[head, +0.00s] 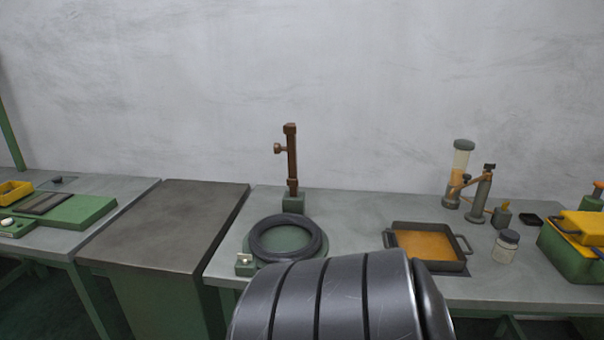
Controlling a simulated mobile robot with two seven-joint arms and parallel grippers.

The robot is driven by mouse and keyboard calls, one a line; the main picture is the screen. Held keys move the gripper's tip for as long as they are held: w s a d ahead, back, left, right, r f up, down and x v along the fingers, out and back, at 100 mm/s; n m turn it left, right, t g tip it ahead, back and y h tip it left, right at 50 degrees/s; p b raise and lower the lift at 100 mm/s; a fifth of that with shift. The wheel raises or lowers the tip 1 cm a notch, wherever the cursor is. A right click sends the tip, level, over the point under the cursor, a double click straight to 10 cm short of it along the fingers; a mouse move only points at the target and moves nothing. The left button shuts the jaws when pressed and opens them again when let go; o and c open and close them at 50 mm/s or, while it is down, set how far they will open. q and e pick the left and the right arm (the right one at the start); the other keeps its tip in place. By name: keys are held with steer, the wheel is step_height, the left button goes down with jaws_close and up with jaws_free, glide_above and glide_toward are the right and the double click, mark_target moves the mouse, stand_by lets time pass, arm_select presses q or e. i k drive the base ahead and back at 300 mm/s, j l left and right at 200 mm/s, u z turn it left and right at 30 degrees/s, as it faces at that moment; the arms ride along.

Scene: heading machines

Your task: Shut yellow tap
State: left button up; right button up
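A small yellow lever (505,204), which looks like the yellow tap, sticks up from a small dark block (501,219) at the back right of the grey workbench. It is too small to tell how far it is turned. A thin copper-coloured pipe runs from the block toward a clear cylinder (460,160) holding amber liquid and a grey metal pump-like column (480,196). Neither of my grippers is in view.
A dark tray (463,266) with an amber bottom, a lidded jar (506,246) and a green box (568,254) with yellow parts surround the tap. A black ring (262,250) and brown post (291,165) stand left. A dark banded form hides the front middle.

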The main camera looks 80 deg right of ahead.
mark_target(505, 206)
steer(key=z, duration=0.5)
steer(key=i+z, duration=0.1)
steer(key=z, duration=0.85)
steer(key=j+z, duration=0.1)
steer(key=z, duration=0.4)
steer(key=j+z, duration=0.1)
steer(key=z, duration=0.9)
steer(key=j+z, duration=0.15)
steer(key=z, duration=0.8)
